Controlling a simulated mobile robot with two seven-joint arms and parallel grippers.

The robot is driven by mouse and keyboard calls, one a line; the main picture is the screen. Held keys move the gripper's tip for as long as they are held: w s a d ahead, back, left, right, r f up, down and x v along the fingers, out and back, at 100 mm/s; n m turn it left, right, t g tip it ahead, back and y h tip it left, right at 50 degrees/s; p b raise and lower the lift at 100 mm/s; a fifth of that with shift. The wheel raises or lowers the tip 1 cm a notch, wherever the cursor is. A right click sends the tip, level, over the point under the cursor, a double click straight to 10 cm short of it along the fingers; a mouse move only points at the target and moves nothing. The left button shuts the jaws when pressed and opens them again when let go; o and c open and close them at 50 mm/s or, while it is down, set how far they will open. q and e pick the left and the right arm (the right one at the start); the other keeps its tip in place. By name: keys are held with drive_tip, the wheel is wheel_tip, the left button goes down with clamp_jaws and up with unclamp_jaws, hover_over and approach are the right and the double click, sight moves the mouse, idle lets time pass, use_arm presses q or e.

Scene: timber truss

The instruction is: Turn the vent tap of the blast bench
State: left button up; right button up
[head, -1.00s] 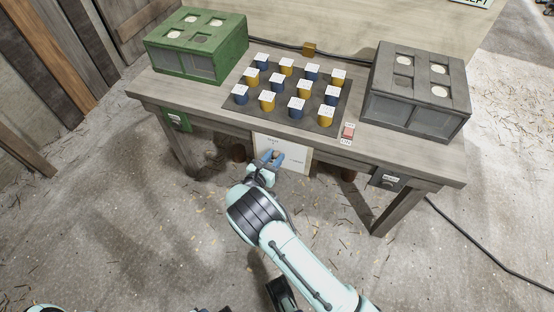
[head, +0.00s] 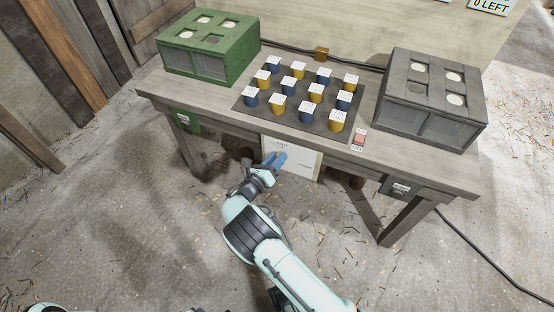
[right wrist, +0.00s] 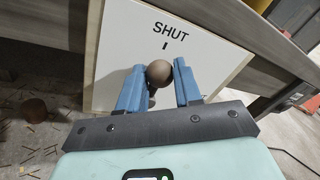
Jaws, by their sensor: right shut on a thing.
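The vent tap shows in the right wrist view as a round brown knob (right wrist: 158,73) on a white panel (right wrist: 110,55). Above the knob the panel reads "SHUT" over a short dark mark. My right gripper (right wrist: 160,85) has its two blue fingers on either side of the knob and is shut on it. In the head view the right gripper (head: 276,160) is at the white panel (head: 306,163) on the bench front, and the knob is hidden by the fingers. My left gripper is not in view.
The wooden bench (head: 225,98) carries a green box (head: 208,65), a grey box (head: 430,125) and a dark mat (head: 305,122) with several blue and yellow blocks. A red switch (head: 359,139) is at the front edge. A cable (head: 490,270) lies on the floor at right.

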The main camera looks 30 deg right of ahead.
drive_tip(key=shift+f, duration=0.1)
drive_tip(key=o, duration=1)
drive_tip(key=shift+o, duration=0.2)
drive_tip(key=shift+a, duration=0.1)
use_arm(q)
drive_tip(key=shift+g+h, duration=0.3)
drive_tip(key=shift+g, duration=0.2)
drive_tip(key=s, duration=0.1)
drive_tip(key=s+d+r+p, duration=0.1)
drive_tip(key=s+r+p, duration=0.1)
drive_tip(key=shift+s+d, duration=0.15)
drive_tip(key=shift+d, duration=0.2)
use_arm(e)
drive_tip(key=v, duration=1.3)
drive_tip(key=shift+s, duration=0.2)
drive_tip(key=shift+a, duration=0.1)
